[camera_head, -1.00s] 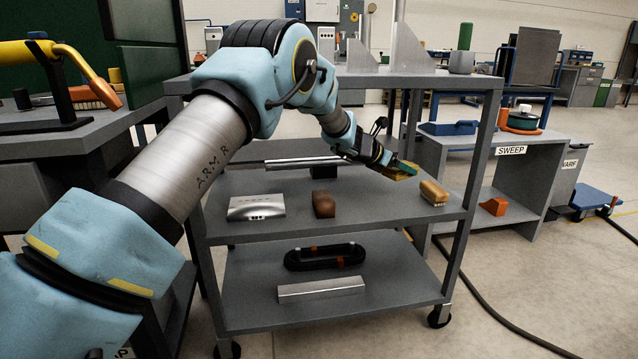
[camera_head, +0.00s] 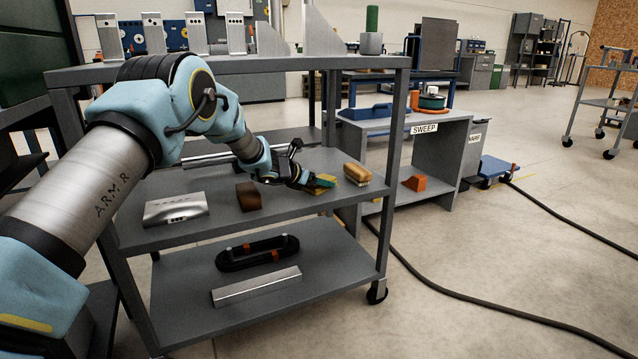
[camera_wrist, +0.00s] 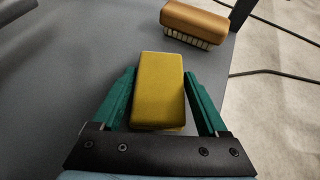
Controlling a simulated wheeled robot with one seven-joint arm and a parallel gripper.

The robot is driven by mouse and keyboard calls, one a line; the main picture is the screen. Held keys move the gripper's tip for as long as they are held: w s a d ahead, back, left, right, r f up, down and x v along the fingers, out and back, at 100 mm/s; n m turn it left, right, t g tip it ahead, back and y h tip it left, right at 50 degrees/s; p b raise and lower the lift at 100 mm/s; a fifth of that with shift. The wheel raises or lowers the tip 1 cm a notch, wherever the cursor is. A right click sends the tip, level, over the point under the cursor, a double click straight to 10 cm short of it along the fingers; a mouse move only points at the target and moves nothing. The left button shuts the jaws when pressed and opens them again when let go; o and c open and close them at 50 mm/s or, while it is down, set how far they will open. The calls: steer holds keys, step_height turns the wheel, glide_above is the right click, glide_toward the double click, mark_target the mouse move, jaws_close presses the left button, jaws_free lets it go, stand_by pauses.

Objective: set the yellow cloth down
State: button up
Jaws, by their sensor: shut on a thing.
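The yellow cloth (camera_wrist: 158,88) is a folded, block-like pad between the two green fingers of my gripper (camera_wrist: 160,100) in the wrist view. My gripper (camera_head: 322,181) is shut on it. In the head view my gripper reaches over the right part of the cart's middle shelf (camera_head: 272,208), and the fingers hide much of the cloth. The cloth is very low over the shelf; I cannot tell whether it touches.
A wooden brush (camera_head: 357,174) lies just beyond the cloth, apart from it, and shows in the wrist view (camera_wrist: 197,20). A brown block (camera_head: 247,197) and a silver part (camera_head: 175,209) stand further left. The shelf's right edge is close to my gripper.

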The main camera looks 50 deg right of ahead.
steer(key=o, duration=1.2)
steer(key=shift+f, duration=0.1)
steer(key=shift+o, duration=0.2)
steer(key=v, duration=1.2)
steer(key=shift+s, duration=0.1)
